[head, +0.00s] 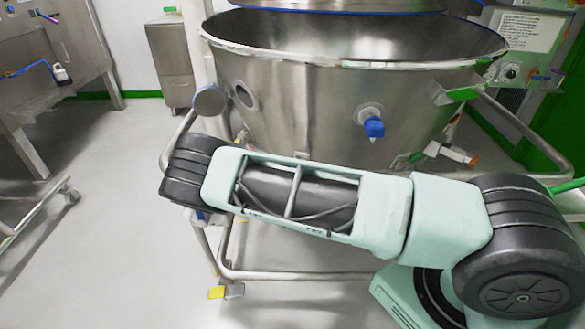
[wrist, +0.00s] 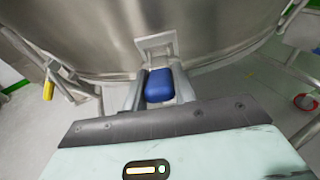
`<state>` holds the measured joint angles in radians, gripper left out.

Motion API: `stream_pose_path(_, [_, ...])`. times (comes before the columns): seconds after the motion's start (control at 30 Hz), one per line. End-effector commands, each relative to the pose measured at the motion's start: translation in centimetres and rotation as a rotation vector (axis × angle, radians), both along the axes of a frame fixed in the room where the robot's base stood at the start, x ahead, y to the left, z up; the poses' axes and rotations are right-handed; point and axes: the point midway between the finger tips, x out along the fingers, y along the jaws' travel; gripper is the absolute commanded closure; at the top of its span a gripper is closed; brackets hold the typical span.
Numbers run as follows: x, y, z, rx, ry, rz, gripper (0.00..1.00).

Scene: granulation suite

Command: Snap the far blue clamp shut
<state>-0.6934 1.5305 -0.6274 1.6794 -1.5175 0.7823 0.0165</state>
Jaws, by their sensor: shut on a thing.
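In the wrist view a blue clamp (wrist: 159,86) sits below a small metal bracket (wrist: 157,44) on the steel bowl's wall. My gripper (wrist: 158,92) has one finger on each side of the blue clamp and is shut on it. The clamp's lower end is hidden by my gripper body. In the head view a blue fitting (head: 374,127) sticks out of the bowl's front on a round metal port. My gripper is hidden behind my arm in the head view. I cannot tell whether the clamp is fully closed.
The large open steel bowl (head: 300,95) stands on a tubular wheeled frame (head: 290,275), with a yellow pedal (head: 216,292) low at its left.

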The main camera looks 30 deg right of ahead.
Motion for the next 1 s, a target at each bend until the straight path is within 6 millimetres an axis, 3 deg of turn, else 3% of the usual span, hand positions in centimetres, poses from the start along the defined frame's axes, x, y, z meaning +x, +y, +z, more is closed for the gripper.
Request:
stream_pose_path(0.37, [0.0,0.1,-0.1,0.006,0.004,0.0,1.0])
stream_pose_path(0.4, [0.0,0.1,-0.1,0.006,0.004,0.0,0.67])
stream_pose_path(0.47, [0.0,0.1,-0.1,0.004,0.004,0.0,0.51])
stream_pose_path(1.0, [0.0,0.1,-1.1,-0.049,-0.031,0.001,0.51])
